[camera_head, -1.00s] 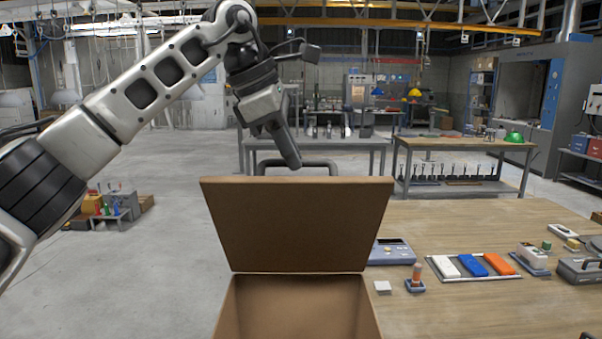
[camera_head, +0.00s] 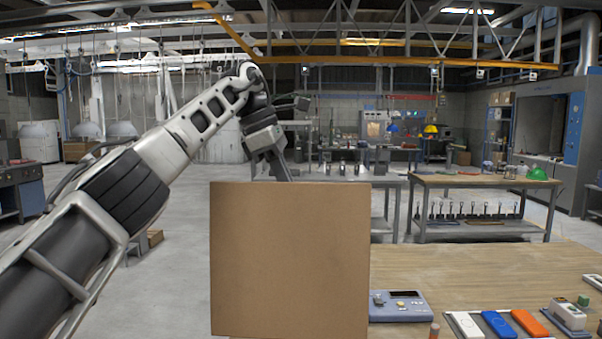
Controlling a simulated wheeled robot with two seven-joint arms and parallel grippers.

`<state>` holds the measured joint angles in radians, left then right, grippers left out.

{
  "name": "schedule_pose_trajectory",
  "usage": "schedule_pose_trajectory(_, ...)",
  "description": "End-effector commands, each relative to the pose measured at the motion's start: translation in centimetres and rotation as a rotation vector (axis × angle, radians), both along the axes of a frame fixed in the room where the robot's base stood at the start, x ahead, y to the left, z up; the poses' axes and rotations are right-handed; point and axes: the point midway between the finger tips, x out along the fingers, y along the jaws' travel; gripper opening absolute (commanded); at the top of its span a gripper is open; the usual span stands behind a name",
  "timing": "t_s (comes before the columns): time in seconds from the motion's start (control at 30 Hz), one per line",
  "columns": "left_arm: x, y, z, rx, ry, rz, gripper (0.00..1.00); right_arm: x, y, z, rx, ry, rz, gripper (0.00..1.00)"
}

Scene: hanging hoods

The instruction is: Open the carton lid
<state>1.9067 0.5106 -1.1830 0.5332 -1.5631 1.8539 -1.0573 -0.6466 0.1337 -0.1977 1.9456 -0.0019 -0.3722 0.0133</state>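The carton lid (camera_head: 290,260) is a plain brown cardboard panel standing up in the lower middle of the head view. It looks close to upright and hides whatever is behind it. The carton's body is below the frame, so its inside does not show. My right gripper is not in view.
A wooden table (camera_head: 480,280) lies right of the lid, with a blue-grey device (camera_head: 398,306), white, blue and orange blocks, and small parts along its front. Its back part is clear. A workbench (camera_head: 480,183) and a metal table stand farther back across open floor.

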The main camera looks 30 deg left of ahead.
Motion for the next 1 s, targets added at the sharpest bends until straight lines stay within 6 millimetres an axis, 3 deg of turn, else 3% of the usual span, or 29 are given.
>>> schedule_pose_trajectory(0.03,0.47,0.7,-1.17,0.011,0.01,0.023,0.0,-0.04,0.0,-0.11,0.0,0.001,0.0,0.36)
schedule_pose_trajectory(0.53,0.36,1.25,-1.38,0.003,0.021,0.028,0.0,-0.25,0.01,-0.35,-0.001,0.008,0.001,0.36)
schedule_pose_trajectory(0.57,0.35,1.27,-1.38,0.002,0.021,0.029,0.21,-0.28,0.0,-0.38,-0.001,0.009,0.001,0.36)
schedule_pose_trajectory(0.6,0.37,1.28,-1.37,0.003,0.02,0.03,0.32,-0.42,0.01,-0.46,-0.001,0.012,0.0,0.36)
schedule_pose_trajectory(0.63,0.36,1.27,-1.36,0.003,0.02,0.03,0.34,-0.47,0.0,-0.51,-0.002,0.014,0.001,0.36)
schedule_pose_trajectory(1.0,0.35,1.15,-1.07,0.0,0.016,0.027,0.34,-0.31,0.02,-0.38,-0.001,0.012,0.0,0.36)
